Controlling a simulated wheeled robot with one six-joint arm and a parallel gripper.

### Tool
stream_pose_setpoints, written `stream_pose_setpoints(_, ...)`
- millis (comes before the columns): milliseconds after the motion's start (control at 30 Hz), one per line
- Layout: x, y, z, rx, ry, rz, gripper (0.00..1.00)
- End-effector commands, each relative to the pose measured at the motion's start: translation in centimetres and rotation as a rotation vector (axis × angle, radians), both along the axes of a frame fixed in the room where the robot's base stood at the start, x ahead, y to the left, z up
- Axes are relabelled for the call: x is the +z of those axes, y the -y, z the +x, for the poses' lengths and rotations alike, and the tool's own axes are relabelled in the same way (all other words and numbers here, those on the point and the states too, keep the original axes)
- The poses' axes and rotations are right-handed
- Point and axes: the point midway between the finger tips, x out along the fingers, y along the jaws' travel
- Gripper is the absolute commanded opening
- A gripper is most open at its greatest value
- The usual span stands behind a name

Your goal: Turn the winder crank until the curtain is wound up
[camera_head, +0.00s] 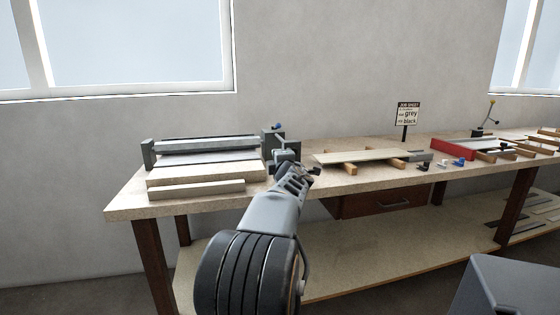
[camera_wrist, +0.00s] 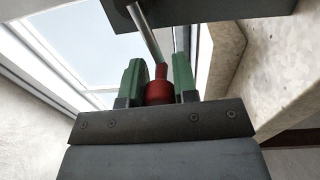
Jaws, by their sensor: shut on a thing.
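The winder (camera_head: 208,144) stands at the left end of the workbench, with a dark roller between two end brackets. A light grey curtain (camera_head: 208,158) shows just in front of the roller. My gripper (camera_head: 309,170) is at the right end of the winder. In the wrist view, the green fingers of my gripper (camera_wrist: 157,85) are shut on the red knob of the crank (camera_wrist: 160,87). The metal rod of the crank runs up from the knob to a dark block. In the head view my gripper and wrist hide the knob.
The workbench (camera_head: 125,204) carries a pale board on wooden blocks (camera_head: 365,156) to the right. A job sheet sign (camera_head: 407,114) stands behind it. A red tray (camera_head: 452,149) and small parts lie further right. A wooden drawer (camera_head: 380,201) hangs under the top.

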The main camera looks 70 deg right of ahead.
Motion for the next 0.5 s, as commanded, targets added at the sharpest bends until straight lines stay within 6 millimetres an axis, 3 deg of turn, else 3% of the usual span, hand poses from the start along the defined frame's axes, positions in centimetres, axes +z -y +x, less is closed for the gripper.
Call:
stream_pose_setpoints(333,0.04,0.05,-0.1,-0.004,-0.001,-0.001,0.0)
stream_pose_setpoints(367,0.04,0.05,-0.11,-0.004,-0.001,-0.001,0.3)
stream_pose_setpoints(500,0.04,0.03,-0.08,-0.002,-0.001,-0.001,0.43)
